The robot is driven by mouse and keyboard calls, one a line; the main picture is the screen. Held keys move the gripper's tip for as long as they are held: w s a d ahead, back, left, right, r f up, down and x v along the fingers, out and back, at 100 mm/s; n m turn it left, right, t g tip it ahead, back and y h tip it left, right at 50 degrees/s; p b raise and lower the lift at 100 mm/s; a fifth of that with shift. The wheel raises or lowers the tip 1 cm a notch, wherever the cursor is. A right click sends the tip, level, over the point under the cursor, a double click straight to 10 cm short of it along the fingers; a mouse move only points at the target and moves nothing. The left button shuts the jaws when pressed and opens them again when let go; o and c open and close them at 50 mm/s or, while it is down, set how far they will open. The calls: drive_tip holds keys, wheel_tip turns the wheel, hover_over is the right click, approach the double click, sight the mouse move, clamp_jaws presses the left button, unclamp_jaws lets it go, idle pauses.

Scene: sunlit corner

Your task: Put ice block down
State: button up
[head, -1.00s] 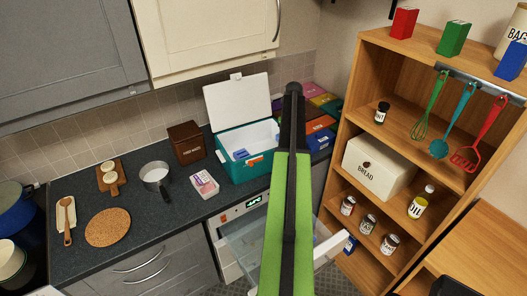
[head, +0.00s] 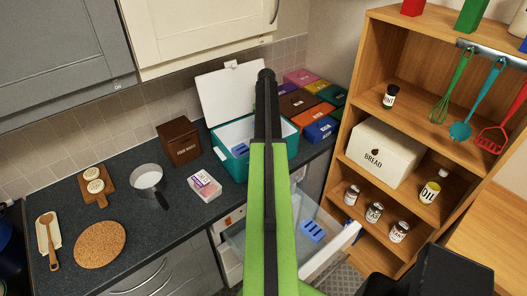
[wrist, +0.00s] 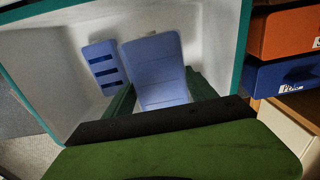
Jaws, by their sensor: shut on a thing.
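My gripper (wrist: 160,90) is shut on a plain light blue ice block (wrist: 153,62) in the wrist view. It holds the block inside the white interior of the teal cool box (wrist: 48,50). I cannot tell whether the block touches the box floor. A second blue block with dark slots (wrist: 104,68) lies in the box just left of it. In the head view the open cool box (head: 234,162) stands on the counter, and my arm hides the gripper and held block. Another blue slotted block (head: 312,231) lies in the open drawer (head: 330,248).
The raised lid (head: 230,92) stands behind the box. A pink-and-white pack (head: 205,187), a brown box (head: 180,143) and a saucepan (head: 147,181) are to the left. Several coloured boxes (head: 320,128) are close on the right. A wooden shelf (head: 372,60) stands further right.

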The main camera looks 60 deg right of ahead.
drive_tip(key=shift+s+f+b, duration=0.1)
drive_tip(key=shift+f+b, duration=5.2)
drive_tip(key=shift+b, duration=0.1)
drive_tip(key=o, duration=1.7)
drive_tip(key=shift+r, duration=0.1)
drive_tip(key=shift+r, duration=0.1)
wheel_tip(320, 180, up, 13)
drive_tip(key=p, duration=1.3)
drive_tip(key=shift+f, duration=0.2)
